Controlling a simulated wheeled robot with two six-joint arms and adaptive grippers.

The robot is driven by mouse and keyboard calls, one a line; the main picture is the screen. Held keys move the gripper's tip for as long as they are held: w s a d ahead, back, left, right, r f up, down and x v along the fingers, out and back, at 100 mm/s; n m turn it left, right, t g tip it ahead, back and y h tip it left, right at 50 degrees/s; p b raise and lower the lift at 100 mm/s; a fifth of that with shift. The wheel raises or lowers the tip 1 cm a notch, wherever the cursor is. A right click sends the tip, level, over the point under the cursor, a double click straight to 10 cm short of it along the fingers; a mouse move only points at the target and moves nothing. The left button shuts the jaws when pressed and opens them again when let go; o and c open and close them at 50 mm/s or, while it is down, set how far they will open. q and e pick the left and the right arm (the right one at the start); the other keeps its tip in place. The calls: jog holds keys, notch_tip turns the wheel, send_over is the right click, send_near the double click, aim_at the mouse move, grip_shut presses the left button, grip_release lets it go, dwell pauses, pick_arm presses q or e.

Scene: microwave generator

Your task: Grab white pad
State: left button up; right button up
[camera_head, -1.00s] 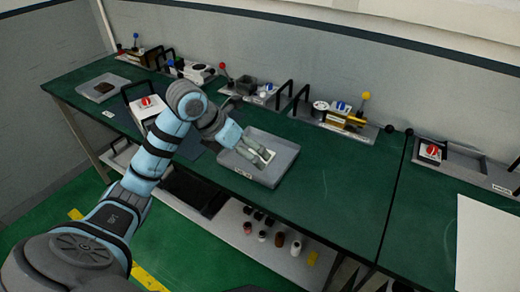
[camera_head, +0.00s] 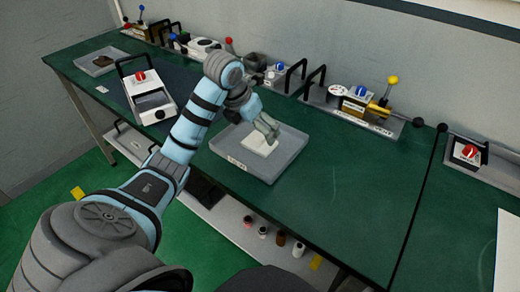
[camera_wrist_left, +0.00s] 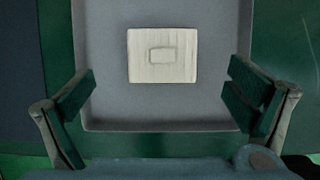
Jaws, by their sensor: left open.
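The white pad (camera_head: 259,145) is a flat square piece lying in a grey tray (camera_head: 284,165) on the green table. In the left wrist view the pad (camera_wrist_left: 162,55) shows whole, with a small raised rectangle at its middle, inside the grey tray (camera_wrist_left: 112,108). My left gripper (camera_head: 268,131) is over the tray and partly in front of the pad in the head view. In the left wrist view my left gripper (camera_wrist_left: 160,97) is open and empty, its fingers wide apart, with the pad ahead between their lines. My right gripper is not in view.
A white device with a red knob (camera_head: 143,82) stands left of the arm. Several fixtures with levers, such as one with a yellow ball (camera_head: 391,80), line the back of the table. The table (camera_head: 335,180) right of the tray is clear.

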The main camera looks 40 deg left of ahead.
aim_at(259, 138)
pick_arm(q)
jog(key=b+x, duration=0.2)
jog(key=x, duration=0.1)
jog(key=shift+w+d+f, duration=0.2)
jog(key=shift+f, duration=0.15)
jog(key=shift+w+f, duration=0.15)
jog(key=shift+f, duration=0.15)
jog(key=shift+r, duration=0.1)
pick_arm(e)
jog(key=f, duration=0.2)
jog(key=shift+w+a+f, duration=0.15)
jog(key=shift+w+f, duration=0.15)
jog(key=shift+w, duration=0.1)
pick_arm(q)
jog(key=shift+c, duration=1)
jog(key=c, duration=1.9)
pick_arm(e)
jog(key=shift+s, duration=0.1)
pick_arm(q)
jog(key=shift+c, duration=0.3)
